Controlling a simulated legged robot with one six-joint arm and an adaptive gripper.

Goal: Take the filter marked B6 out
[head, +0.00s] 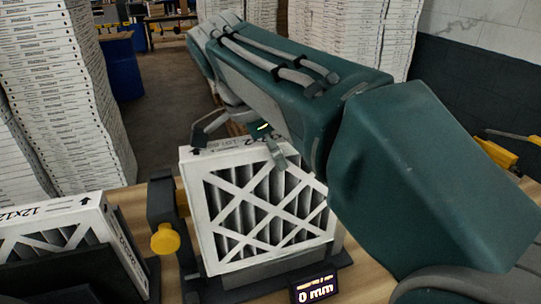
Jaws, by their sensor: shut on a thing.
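A white-framed pleated filter (262,215) stands upright, slightly tilted, in a black holder (165,210) in the middle of the head view. My gripper (242,149) is at the filter's top edge, with one finger in front of its face and another toward the back left. It is shut on this filter. Print and an arrow show on the top edge, partly covered by the gripper; I cannot read a B6 mark. A second white filter (62,232), printed 12x12, stands in a black holder at the lower left.
A yellow knob (165,239) sticks out of the middle holder's left side. A small display (315,289) in front reads 0 mm. Tall stacks of white boxes (50,80) stand behind, with a blue bin (121,66) beyond.

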